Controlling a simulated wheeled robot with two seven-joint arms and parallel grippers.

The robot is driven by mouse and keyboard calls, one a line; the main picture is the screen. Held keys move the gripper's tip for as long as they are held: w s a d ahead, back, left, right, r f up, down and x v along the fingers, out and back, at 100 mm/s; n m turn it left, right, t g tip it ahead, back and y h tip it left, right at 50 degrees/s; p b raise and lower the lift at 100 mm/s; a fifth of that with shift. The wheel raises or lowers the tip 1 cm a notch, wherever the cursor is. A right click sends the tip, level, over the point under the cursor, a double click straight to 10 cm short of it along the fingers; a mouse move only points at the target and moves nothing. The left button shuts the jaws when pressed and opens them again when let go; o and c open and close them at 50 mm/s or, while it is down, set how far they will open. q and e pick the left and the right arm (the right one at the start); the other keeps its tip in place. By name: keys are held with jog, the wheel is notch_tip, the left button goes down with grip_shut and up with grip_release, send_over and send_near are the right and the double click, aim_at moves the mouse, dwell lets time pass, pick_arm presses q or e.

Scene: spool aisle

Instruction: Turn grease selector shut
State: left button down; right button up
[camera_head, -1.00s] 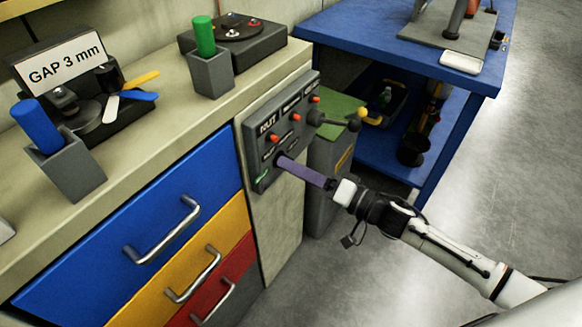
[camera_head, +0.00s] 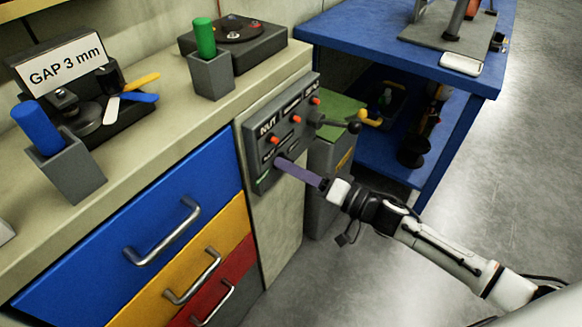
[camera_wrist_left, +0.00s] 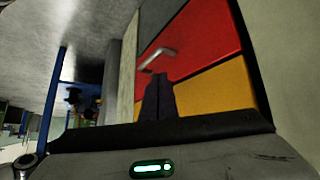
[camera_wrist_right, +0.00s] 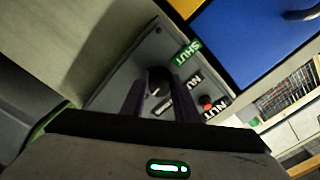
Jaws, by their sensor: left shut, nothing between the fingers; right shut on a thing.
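The grease selector is on a grey panel (camera_head: 262,147) on the end of the counter. In the right wrist view its dark round knob (camera_wrist_right: 158,84) sits between my right gripper's purplish fingers. My right gripper (camera_head: 281,163) is shut on this knob; in the head view the fingers hide it. A green SHUT label (camera_wrist_right: 187,52) is beside the knob and shows as a green patch (camera_head: 263,182) in the head view. Other labels on the panel are partly covered. My left gripper (camera_wrist_left: 159,78) is shut and empty, in front of the drawers; it is outside the head view.
Red-tipped controls (camera_head: 296,118) and a black lever (camera_head: 335,122) are close to my right fingers on the panel. Blue, yellow and red drawers (camera_head: 160,215) with protruding handles are to the left. A blue bench (camera_head: 400,60) stands behind. Floor at right is clear.

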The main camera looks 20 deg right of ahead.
pick_arm(q)
jog(key=shift+r, duration=0.15)
jog(key=shift+w+f+b, duration=0.1)
jog(key=shift+f+b, duration=1.35)
jog(key=shift+b, duration=0.6)
pick_arm(e)
jog(key=shift+w+d+r+n, duration=0.1)
jog(key=shift+n, duration=8.8)
jog(key=shift+w+d+r+n, duration=0.1)
jog(key=shift+n, duration=8.8)
